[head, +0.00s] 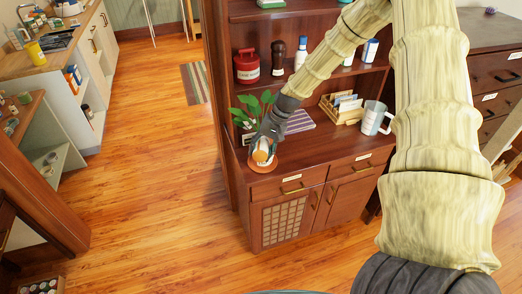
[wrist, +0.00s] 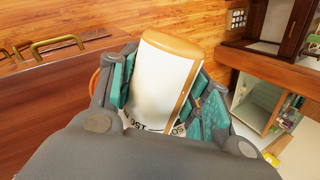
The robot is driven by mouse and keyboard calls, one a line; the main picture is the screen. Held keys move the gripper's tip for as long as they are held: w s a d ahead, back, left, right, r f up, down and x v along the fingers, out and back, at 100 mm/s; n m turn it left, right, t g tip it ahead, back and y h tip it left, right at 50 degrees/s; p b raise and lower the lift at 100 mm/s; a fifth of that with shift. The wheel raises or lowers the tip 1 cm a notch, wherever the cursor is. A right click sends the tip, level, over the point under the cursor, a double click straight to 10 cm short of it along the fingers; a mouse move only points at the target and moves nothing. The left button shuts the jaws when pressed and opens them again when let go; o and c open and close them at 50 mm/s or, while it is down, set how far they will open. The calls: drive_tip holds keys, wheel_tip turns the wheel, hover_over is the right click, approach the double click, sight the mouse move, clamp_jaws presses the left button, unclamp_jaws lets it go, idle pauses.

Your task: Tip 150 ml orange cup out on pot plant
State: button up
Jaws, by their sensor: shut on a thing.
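My gripper (head: 266,140) is over the front left part of the cabinet top. It is shut on the orange cup (wrist: 165,85), a white cup with an orange end and stripe. In the wrist view the cup lies between both finger pads, and its printed "150" is partly hidden by my gripper. In the head view the cup (head: 261,154) shows its orange end, and its tilt is hard to tell. The pot plant (head: 245,113) has green leaves and stands just left of and behind my gripper. Its pot is partly hidden.
The cabinet top (head: 325,150) also holds a white and blue mug (head: 375,118), a wooden letter holder (head: 342,109) and a striped book or mat (head: 299,122). An orange-rimmed dish (head: 263,166) is under the cup. A red canister (head: 247,66) and bottles stand on the shelf above.

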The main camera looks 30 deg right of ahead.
drive_tip(key=shift+w+d+r+g+y, duration=0.25)
drive_tip(key=shift+r+g+y, duration=0.1)
drive_tip(key=shift+g+y, duration=0.15)
drive_tip(key=shift+a, duration=0.1)
idle(0.3)
drive_tip(key=shift+w+d+r+m+g+y+p, duration=0.3)
drive_tip(key=shift+g+y, duration=0.2)
drive_tip(key=shift+g, duration=0.1)
drive_tip(key=shift+s, duration=0.1)
drive_tip(key=shift+a, duration=0.1)
drive_tip(key=shift+w+d+r+g+y, duration=0.1)
drive_tip(key=shift+w+d+g+y, duration=0.15)
drive_tip(key=shift+g+y, duration=0.2)
drive_tip(key=shift+w+r, duration=0.1)
